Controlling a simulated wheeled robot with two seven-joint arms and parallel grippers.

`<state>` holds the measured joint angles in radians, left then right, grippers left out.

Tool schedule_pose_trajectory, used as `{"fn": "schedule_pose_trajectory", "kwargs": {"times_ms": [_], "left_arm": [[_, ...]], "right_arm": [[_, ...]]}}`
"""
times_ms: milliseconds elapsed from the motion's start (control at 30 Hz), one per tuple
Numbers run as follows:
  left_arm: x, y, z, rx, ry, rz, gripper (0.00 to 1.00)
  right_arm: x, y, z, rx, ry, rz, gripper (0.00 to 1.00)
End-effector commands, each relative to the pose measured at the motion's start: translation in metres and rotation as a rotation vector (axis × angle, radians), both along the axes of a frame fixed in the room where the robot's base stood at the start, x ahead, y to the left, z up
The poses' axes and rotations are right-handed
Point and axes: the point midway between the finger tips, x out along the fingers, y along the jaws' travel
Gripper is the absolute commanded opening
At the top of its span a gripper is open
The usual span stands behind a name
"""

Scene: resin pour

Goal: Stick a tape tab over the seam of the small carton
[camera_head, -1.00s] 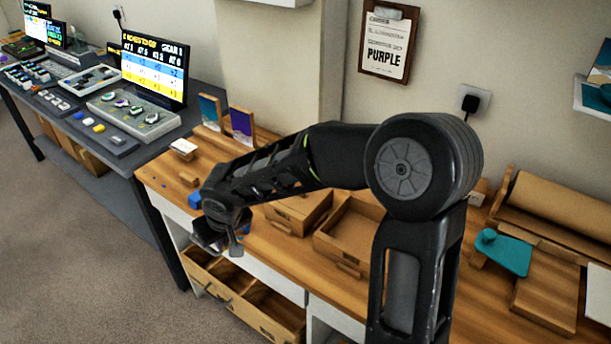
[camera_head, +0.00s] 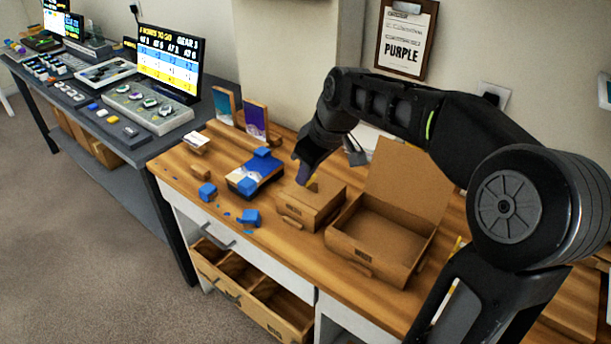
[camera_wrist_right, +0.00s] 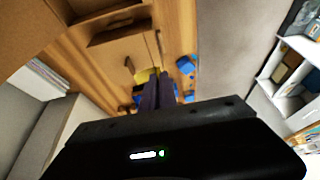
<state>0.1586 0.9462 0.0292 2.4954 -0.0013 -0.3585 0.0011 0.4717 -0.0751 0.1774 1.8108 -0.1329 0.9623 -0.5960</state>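The small carton (camera_head: 322,210) stands closed on the wooden bench, left of a larger open carton. My right gripper (camera_head: 308,178) points down over its top, fingers together. A small yellow tape tab (camera_head: 314,186) shows at the fingertips, at or just above the carton's top; I cannot tell whether it touches. In the right wrist view the purple-grey fingers (camera_wrist_right: 154,92) are closed, with the yellow tab (camera_wrist_right: 147,75) at their tips and the small carton (camera_wrist_right: 122,58) beyond. The seam is mostly hidden by the gripper. My left gripper is out of view.
The larger carton (camera_head: 368,258) stands open, lid raised, close on the right. Blue blocks (camera_head: 249,217) and a blue-topped box (camera_head: 243,180) lie to the left. Open drawer compartments (camera_head: 250,295) jut out below the bench front. A clipboard (camera_head: 407,38) hangs on the wall.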

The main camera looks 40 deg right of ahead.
Motion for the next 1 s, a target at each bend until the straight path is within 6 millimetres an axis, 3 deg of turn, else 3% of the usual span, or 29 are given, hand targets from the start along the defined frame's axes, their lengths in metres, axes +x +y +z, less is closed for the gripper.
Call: {"fn": "schedule_pose_trajectory", "kwargs": {"times_ms": [467,1000], "left_arm": [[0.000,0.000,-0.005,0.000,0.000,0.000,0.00],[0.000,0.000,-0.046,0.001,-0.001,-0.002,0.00]], "right_arm": [[0.000,0.000,-0.006,-0.001,0.001,0.005,0.00],[0.000,0.000,-0.059,-0.001,0.002,0.004,0.00]]}}
